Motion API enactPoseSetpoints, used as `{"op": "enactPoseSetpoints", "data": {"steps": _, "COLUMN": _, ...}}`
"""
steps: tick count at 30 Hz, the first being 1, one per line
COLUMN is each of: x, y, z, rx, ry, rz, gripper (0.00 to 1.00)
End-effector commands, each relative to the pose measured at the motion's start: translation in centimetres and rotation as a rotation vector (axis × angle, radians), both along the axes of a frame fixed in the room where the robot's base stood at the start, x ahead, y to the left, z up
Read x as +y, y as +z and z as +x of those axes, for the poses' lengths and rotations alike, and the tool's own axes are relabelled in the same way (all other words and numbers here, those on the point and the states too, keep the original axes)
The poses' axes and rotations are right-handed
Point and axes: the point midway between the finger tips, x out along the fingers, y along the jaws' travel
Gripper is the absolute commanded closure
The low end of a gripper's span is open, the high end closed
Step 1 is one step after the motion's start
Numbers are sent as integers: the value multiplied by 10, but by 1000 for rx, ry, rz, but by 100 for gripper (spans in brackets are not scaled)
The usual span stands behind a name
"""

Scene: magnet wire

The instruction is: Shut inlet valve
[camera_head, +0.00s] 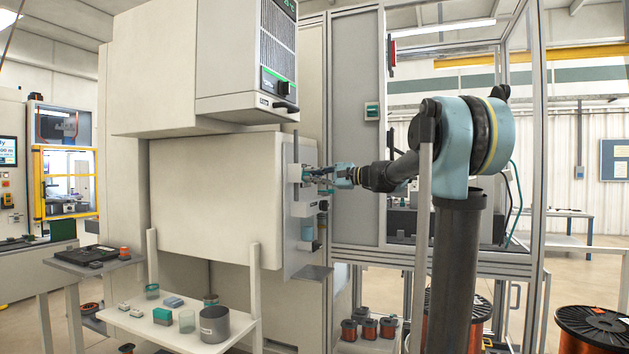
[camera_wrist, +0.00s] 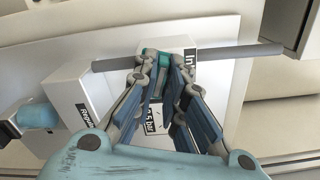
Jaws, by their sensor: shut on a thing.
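The inlet valve is a white block (camera_wrist: 168,44) on a grey pipe (camera_wrist: 240,52), with a partly hidden label starting "In". Its small teal handle (camera_wrist: 150,58) sits between my fingertips. My gripper (camera_wrist: 162,66) is shut on that handle, and the fingers hide much of it. In the head view my gripper (camera_head: 317,174) reaches from the right to the upper part of the white valve panel (camera_head: 297,238) on the cabinet's side. The handle's exact angle cannot be told.
A white regulator block (camera_wrist: 82,100) with a blue bowl (camera_wrist: 38,114) is beside the valve in the wrist view. A shelf (camera_head: 170,335) with cups stands below the cabinet (camera_head: 205,200). A framed grey door (camera_head: 358,150) stands close behind my arm.

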Motion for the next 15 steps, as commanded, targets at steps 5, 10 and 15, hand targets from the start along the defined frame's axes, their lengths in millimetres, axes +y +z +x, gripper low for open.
{"op": "enactPoseSetpoints", "data": {"steps": 5, "x": 1, "y": -1, "z": -1, "rx": -129, "ry": 2, "rz": -48, "gripper": 100}}
{"op": "enactPoseSetpoints", "data": {"steps": 10, "x": 1, "y": -2, "z": -1, "rx": -227, "ry": 2, "rz": -84, "gripper": 100}}
{"op": "enactPoseSetpoints", "data": {"steps": 15, "x": 1, "y": -3, "z": -2, "rx": -293, "ry": 3, "rz": -108, "gripper": 100}}
